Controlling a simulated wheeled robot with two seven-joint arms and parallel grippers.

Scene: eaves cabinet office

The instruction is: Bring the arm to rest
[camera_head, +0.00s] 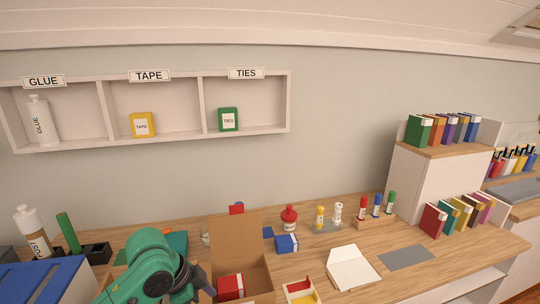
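A green arm of mine, most likely the left, rises from the bottom edge left of centre in the head view. Dark parts at its right end, which may be my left gripper (201,282), are beside the open cardboard box (237,240). Its fingers cannot be made out clearly, and I see nothing held. The arm hides part of the desk and possibly the box's left side. My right gripper is not in view.
A red box (231,288) is in the cardboard box. A blue box (287,243), red bottle (289,218) and white envelope (351,267) are on the desk (395,284). A wall shelf (205,104) holds glue, tape and ties. The blue container (42,282) is left of my arm.

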